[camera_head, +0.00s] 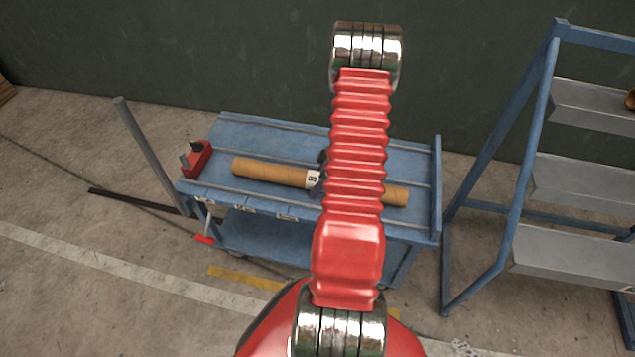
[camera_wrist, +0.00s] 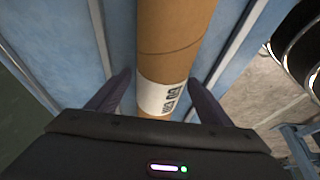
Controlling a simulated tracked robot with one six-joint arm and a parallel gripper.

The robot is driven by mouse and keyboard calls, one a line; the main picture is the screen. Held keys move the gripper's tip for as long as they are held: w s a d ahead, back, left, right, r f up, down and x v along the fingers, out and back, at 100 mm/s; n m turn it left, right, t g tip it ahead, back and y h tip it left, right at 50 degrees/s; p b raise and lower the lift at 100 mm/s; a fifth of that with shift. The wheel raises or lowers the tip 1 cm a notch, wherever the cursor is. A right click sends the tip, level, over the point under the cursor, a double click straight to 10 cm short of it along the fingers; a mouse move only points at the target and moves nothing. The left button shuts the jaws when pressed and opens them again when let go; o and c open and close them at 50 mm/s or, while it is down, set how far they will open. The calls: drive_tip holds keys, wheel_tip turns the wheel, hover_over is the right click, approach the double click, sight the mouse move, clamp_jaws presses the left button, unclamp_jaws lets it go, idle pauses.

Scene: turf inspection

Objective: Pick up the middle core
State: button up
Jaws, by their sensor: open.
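A brown cardboard-like core (camera_head: 265,172) lies lengthwise between raised rails on the top of a blue cart (camera_head: 275,133). It has a white label with dark print, and my arm hides part of its length. It also shows in the wrist view (camera_wrist: 172,35), running away from the camera. My gripper (camera_wrist: 159,78) is open, with one dark finger on each side of the core near its label. I cannot tell whether the fingers touch it. In the head view my gripper is mostly hidden behind my arm.
A red box-shaped object (camera_head: 196,159) sits at the cart's left end, near a grey upright post (camera_head: 146,155). A blue rack (camera_head: 505,150) with grey metal shelves (camera_head: 580,180) stands to the right. The cart's other lanes look empty where visible.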

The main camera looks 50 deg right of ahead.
idle(0.6)
drive_tip(key=c, duration=1.6)
drive_tip(key=shift+r, duration=0.1)
drive_tip(key=shift+r, duration=4.85)
